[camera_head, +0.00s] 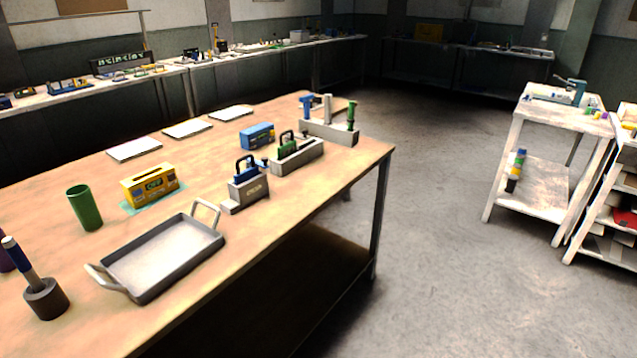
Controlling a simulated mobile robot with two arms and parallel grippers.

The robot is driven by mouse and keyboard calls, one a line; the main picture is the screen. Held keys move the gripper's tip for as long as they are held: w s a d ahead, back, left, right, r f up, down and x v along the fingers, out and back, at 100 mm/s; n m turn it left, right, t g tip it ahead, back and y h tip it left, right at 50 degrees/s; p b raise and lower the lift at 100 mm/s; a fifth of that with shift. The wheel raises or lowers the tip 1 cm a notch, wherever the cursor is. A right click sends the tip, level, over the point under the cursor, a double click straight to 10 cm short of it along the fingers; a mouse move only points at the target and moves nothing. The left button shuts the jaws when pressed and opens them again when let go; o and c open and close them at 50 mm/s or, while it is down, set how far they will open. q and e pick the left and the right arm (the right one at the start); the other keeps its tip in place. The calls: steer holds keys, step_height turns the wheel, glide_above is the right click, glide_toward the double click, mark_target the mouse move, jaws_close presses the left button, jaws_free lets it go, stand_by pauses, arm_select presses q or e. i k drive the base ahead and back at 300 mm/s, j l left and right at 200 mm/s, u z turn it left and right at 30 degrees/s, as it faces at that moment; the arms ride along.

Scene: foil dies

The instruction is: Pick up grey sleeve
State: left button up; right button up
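A pale grey upright cylinder (328,108), perhaps the grey sleeve, stands in a long grey rack (338,135) near the table's far right corner. A blue piece (306,106) stands to its left and a green piece (351,115) to its right in the same rack. The cylinder's lower end is hidden by the rack's front wall. The picture is too small to be sure that it is a sleeve. Neither of my grippers is in view.
On the wooden table (275,210) are a grey two-handled tray (165,258), a green cup (85,207), yellow (150,185) and blue (257,136) boxes, and a dark round holder (45,298) with a pen-like tool. Open floor (430,250) lies right of the table.

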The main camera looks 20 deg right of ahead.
mark_target(242, 196)
steer(key=z, duration=0.2)
steer(key=i+z, duration=0.45)
steer(key=i+j+z, duration=0.1)
steer(key=i+z, duration=0.35)
steer(key=k, duration=0.05)
